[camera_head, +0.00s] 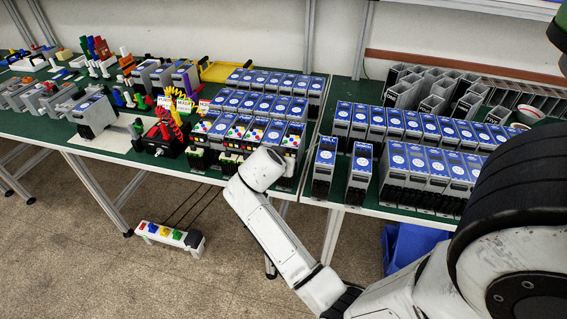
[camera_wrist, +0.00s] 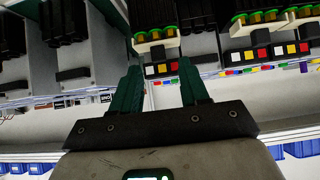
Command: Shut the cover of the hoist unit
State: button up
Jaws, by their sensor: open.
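Several grey soft starter units with blue tops stand in rows on the green table; I cannot read which one is the hoist unit. A few front units (camera_head: 238,128) carry coloured buttons, and my arm's end stands just in front of them. In the wrist view such a unit, with red, yellow and white buttons and green terminals (camera_wrist: 262,50), lies beyond my fingers. In the head view my fingers are hidden. I cannot make out a cover or whether it stands open.
Two separate units (camera_head: 325,165) stand at the front edge of the right table (camera_head: 303,195). A pedal strip (camera_head: 168,236) lies on the floor, and a blue bin (camera_head: 408,243) stands under the table.

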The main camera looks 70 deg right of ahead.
jog(key=b+v, duration=0.1)
jog(key=v, duration=0.7)
jog(key=shift+a, duration=0.15)
jog(key=s+a+f+n+y, duration=0.5)
jog(key=a+f+n, duration=0.3)
jog(key=a, duration=0.4)
jog(key=s+a+f+n+y, duration=0.4)
jog(key=s+a+f+n, duration=0.2)
jog(key=a, duration=0.6)
notch_tip(320, 180, down, 3)
jog(key=shift+a+r+n+y+b, duration=0.1)
jog(key=shift+a+n+y+b, duration=0.3)
jog(key=shift+n, duration=0.8)
